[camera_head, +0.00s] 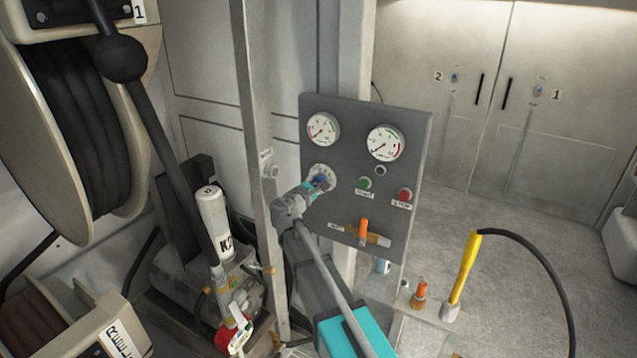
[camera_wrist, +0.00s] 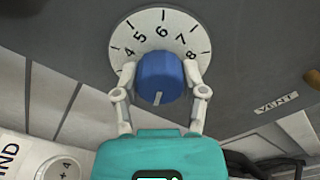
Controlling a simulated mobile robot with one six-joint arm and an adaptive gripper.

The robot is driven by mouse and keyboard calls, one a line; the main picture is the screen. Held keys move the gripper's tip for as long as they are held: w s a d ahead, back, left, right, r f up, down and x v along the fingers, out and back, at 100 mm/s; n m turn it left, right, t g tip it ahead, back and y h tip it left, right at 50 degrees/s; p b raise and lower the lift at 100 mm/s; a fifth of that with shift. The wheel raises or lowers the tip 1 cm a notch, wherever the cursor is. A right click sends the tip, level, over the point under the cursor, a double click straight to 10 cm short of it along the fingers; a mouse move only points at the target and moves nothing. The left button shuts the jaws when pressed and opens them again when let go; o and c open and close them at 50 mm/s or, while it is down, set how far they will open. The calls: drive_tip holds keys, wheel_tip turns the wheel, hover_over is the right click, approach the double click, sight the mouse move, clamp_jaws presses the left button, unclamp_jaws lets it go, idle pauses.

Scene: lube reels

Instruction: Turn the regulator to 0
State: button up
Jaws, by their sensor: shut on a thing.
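The regulator is a blue knob (camera_wrist: 160,78) in front of a white round dial (camera_wrist: 158,35) on the grey panel. In the wrist view the dial numbers 4, 5, 6, 7 and 8 show above the knob. A white line on the knob's face points down in the picture; the dial part below is hidden by the knob and my gripper. My gripper (camera_wrist: 160,90) has one finger on each side of the knob and is shut on it. In the head view the knob (camera_head: 320,180) and my gripper (camera_head: 311,187) are at the panel's left side.
The panel (camera_head: 415,135) also carries two gauges (camera_head: 323,128) (camera_head: 386,142), a green button (camera_head: 365,183), a red stop button (camera_head: 405,194) and an orange lever (camera_head: 363,230). A post (camera_head: 255,120) stands left of the panel. A yellow handle (camera_head: 465,265) with a black hose stands to the right.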

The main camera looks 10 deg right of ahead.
drive_tip(key=shift+n, duration=0.9)
drive_tip(key=o, duration=1.1)
drive_tip(key=shift+o, duration=0.2)
drive_tip(key=shift+s, duration=0.1)
drive_tip(key=v, duration=1.1)
drive_tip(key=shift+s+a, duration=0.25)
drive_tip(key=shift+s, duration=0.05)
drive_tip(key=shift+d+f, duration=0.1)
